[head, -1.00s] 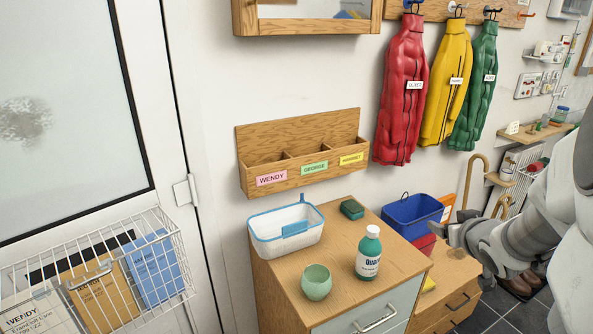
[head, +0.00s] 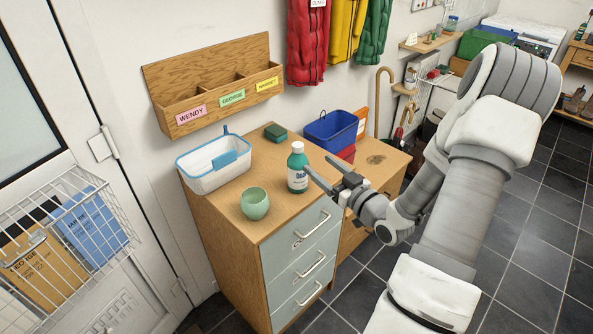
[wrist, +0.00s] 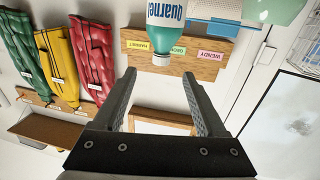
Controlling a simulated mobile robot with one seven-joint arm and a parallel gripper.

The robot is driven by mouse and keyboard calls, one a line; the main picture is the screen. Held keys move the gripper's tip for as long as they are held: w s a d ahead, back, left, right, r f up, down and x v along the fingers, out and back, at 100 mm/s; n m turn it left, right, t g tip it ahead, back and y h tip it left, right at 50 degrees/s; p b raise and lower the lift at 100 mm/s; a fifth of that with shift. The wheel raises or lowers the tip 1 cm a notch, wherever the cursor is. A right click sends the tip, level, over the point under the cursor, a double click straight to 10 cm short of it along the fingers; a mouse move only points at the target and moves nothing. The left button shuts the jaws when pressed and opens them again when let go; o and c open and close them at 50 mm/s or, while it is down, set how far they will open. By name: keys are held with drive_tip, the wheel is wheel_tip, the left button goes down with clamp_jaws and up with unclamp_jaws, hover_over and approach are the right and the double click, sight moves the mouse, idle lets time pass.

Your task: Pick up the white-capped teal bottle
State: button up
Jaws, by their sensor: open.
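The teal bottle (head: 298,168) with a white cap and a white label stands upright on the wooden drawer unit (head: 222,204), near its right side. My gripper (head: 326,175) is open and empty, just right of the bottle at about its height. In the wrist view, the bottle (wrist: 188,45) appears upside down, its white cap (wrist: 161,60) ahead of and between the open fingers (wrist: 158,98). The fingers look apart from the bottle.
A pale green cup (head: 254,204) stands left of the bottle. A white basket with blue trim (head: 209,170) and a dark green box (head: 276,132) are behind. A blue bin (head: 332,130) stands back right. A wooden letter rack (head: 208,85) hangs above.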

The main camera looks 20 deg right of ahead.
sight(303, 160)
drive_tip(key=w, duration=0.2)
drive_tip(key=w+a, duration=0.1)
drive_tip(key=w, duration=0.4)
drive_tip(key=shift+w+a, duration=0.3)
drive_tip(key=shift+w, duration=0.1)
drive_tip(key=w, duration=0.2)
drive_tip(key=w+a, duration=0.1)
drive_tip(key=w, duration=0.2)
drive_tip(key=shift+a, duration=0.1)
clamp_jaws()
drive_tip(key=shift+r, duration=0.1)
idle(0.6)
